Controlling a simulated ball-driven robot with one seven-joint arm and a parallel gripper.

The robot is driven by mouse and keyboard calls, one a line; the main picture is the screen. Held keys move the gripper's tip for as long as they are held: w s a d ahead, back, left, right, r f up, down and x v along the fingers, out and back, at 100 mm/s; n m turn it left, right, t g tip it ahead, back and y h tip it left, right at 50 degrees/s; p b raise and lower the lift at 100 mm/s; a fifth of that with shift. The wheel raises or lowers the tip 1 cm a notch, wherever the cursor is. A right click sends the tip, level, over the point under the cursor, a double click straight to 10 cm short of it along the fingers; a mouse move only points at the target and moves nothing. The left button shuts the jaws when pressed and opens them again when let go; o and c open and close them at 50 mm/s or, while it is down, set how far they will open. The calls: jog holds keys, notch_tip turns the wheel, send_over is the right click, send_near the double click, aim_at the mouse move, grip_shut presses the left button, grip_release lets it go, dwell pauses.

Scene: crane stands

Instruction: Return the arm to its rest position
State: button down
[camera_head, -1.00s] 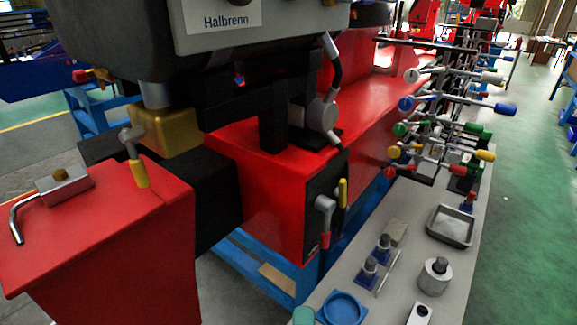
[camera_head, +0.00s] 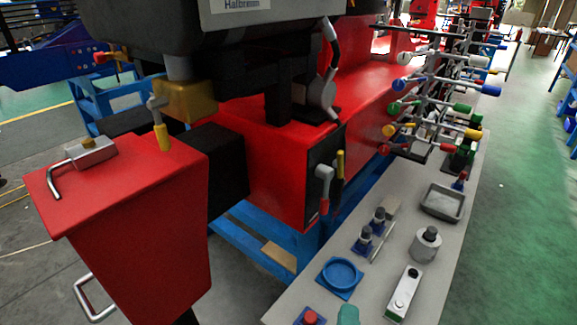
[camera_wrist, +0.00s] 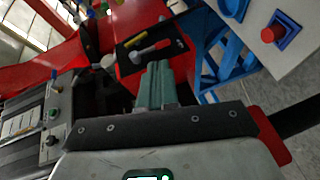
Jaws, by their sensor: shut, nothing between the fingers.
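My gripper (camera_wrist: 156,82) shows in the wrist view as two teal-green fingers, side by side and closed, with nothing between them. A teal tip (camera_head: 348,315) of the same colour shows at the bottom edge of the head view, above the grey bench; the rest of my arm is out of that view. In the wrist view the fingers point toward a dark panel (camera_wrist: 172,38) with a red-handled lever (camera_wrist: 150,52) and a yellow-handled lever (camera_wrist: 131,41). I cannot tell how far away the panel is. No rest holder for the arm shows.
The grey bench (camera_head: 385,262) carries a blue dish (camera_head: 341,274), a red button (camera_head: 310,317), a white switch box (camera_head: 403,292), a metal weight (camera_head: 425,246) and a tray (camera_head: 443,203). The red machine (camera_head: 275,170) stands left of it. Green floor (camera_head: 520,220) is clear at right.

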jog(key=d+f+m+g, duration=0.1)
jog(key=d+f, duration=0.1)
jog(key=d+f+m+g+h, duration=0.1)
jog(key=d+f, duration=0.1)
jog(key=d, duration=0.1)
jog(key=d+f+m+g, duration=0.1)
jog(key=d+f, duration=0.1)
jog(key=f, duration=0.1)
jog(key=shift+s+d+m+g, duration=0.3)
jog(key=shift+d+m+g, duration=0.05)
jog(key=shift+m+g, duration=0.05)
jog(key=s+d+f+m+g+y+b, duration=0.1)
jog(key=s+d+f+m+g+y, duration=0.1)
jog(key=s+d+f+m+g, duration=0.3)
jog(key=s+d+f+m+g+y, duration=0.2)
jog(key=s+d+f+m+g, duration=0.3)
jog(key=s+f, duration=0.6)
jog(key=shift+s+d+f+g+b, duration=0.3)
jog(key=shift+s+d+f+b, duration=0.15)
jog(key=shift+f, duration=0.3)
jog(key=shift+w, duration=0.1)
